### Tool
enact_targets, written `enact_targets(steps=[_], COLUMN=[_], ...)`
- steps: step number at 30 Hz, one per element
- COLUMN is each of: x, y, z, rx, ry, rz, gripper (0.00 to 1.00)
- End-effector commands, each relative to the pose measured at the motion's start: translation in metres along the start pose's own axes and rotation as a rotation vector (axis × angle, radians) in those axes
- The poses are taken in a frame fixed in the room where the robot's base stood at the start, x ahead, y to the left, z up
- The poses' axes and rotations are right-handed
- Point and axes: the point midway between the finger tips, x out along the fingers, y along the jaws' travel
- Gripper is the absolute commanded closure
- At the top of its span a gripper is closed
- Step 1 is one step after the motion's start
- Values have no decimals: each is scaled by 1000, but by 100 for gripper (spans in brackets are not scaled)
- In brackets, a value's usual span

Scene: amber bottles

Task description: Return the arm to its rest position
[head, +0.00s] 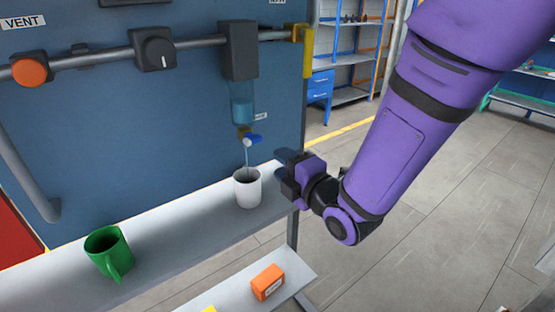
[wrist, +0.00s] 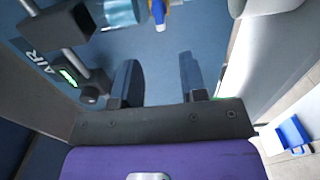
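My purple arm reaches in from the upper right in the head view. My gripper (head: 284,163) is at the right end of the shelf, just right of a white cup (head: 247,188). In the wrist view its two dark fingers (wrist: 160,78) stand apart with nothing between them. The cup stands upright under a dispenser (head: 242,105) with a blue lever (head: 254,139). A thin stream runs from the spout into the cup. The blue lever also shows in the wrist view (wrist: 159,14), beyond the fingertips and apart from them.
A green mug (head: 109,252) stands on the grey shelf (head: 175,228) to the left. An orange box (head: 267,282) lies on a lower shelf. A pipe (head: 105,53) carries an orange knob (head: 30,70) and a black dial (head: 153,49). Open floor (head: 440,215) lies to the right.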

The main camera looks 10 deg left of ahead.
Motion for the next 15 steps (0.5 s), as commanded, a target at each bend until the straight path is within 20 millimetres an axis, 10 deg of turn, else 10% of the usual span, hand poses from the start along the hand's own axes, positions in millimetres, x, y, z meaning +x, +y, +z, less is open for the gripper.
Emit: enact_targets(steps=[15], x=[-9], y=[18], z=[34], rx=[110], ry=[-72], rz=[-63], gripper=[61])
